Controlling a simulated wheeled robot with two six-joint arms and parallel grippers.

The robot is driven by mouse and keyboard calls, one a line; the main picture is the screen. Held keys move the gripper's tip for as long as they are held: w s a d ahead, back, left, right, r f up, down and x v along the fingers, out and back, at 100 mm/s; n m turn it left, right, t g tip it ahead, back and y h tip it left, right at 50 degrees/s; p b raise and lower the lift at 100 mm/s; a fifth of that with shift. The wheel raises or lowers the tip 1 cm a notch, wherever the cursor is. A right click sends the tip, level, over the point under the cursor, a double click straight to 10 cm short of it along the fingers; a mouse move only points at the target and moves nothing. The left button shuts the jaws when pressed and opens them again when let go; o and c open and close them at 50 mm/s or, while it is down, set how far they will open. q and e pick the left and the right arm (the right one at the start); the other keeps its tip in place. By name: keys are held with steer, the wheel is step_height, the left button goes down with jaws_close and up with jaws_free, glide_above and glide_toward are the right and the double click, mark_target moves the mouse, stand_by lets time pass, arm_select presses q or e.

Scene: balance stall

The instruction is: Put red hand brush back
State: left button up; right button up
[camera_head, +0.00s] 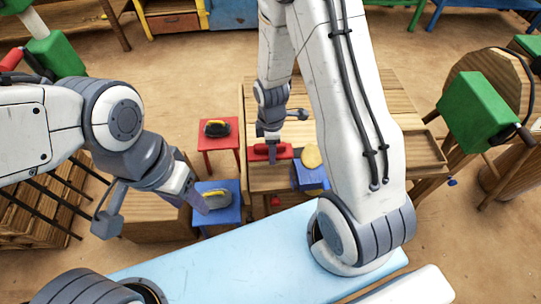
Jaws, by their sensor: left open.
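A long red object (284,152), which looks like the red hand brush, lies on the wooden table (262,182). My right gripper (272,155) points down right at its middle and hides part of it. I cannot tell whether its jaws are shut on it. My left gripper (197,202) is open and empty, at the left edge of the blue stool (230,214). A grey and yellow brush-like thing (217,199) lies on that stool, beside the gripper. A dark brush-like thing with a yellow part (216,128) lies on the red stool (232,142).
A blue box (309,178) with a yellow round thing (312,156) stands right of the red object. Green boxes on stands (476,112) are at the right, a wooden crate (45,205) at the left.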

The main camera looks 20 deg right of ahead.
steer(key=shift+a+f, duration=0.1)
steer(key=shift+f, duration=2)
steer(key=shift+f, duration=0.2)
steer(key=o, duration=1.4)
steer(key=shift+o, duration=0.2)
steer(key=shift+r, duration=0.1)
